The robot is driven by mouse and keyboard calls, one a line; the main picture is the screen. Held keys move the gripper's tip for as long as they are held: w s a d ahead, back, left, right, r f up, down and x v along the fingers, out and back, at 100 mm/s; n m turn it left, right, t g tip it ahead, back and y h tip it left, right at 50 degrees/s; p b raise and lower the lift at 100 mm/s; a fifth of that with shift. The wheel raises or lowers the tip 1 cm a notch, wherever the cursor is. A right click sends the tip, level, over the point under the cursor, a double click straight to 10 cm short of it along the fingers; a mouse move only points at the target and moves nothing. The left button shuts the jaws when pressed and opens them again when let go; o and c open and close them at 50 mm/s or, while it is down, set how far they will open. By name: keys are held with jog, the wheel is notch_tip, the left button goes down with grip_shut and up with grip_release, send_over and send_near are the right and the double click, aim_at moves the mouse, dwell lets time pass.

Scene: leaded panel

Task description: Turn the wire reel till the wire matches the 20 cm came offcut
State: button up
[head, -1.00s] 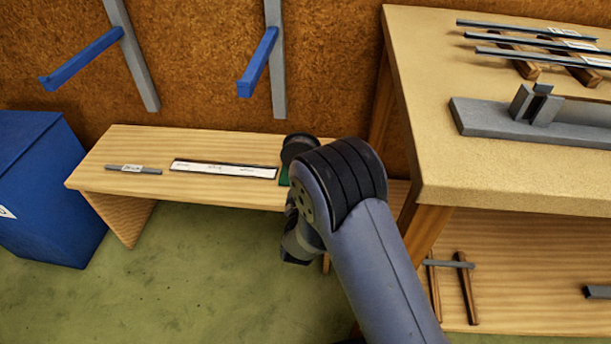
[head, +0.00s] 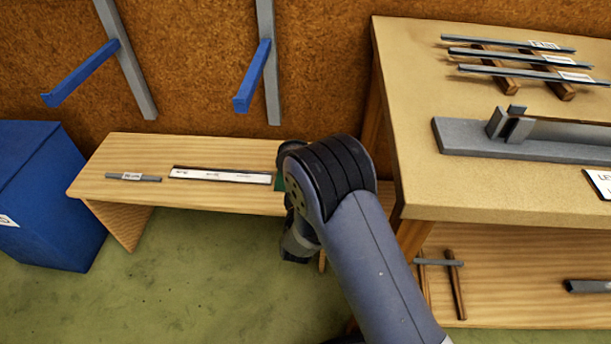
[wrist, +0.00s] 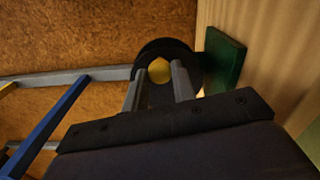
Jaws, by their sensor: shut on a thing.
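The dark wire reel (wrist: 198,58) fills the upper middle of the wrist view, beside a green plate (wrist: 225,62). My gripper (wrist: 158,74) is shut on the yellow knob (wrist: 159,70) at the reel's centre, one finger on each side. In the head view the reel (head: 289,152) stands at the bench's right part, mostly hidden by my arm. The short grey came offcut (head: 150,179) with a white label lies at the left of the bench. A long white strip (head: 220,176) with a dark edge lies between offcut and reel. I cannot make out the wire.
The low bench (head: 115,157) stands against a brown wall. A blue bin (head: 40,190) is at its left, and blue-armed wall brackets (head: 255,75) rise behind it. A taller worktable (head: 420,90) with grey bars stands at right. The green floor in front is clear.

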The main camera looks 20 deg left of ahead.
jog(key=shift+r+n, duration=0.15)
jog(key=shift+n, duration=0.35)
jog(key=shift+a, duration=0.1)
jog(key=o, duration=1)
jog(key=p+v, duration=0.2)
jog(key=v, duration=0.9)
jog(key=shift+p, duration=0.3)
jog(key=shift+w+r, duration=0.1)
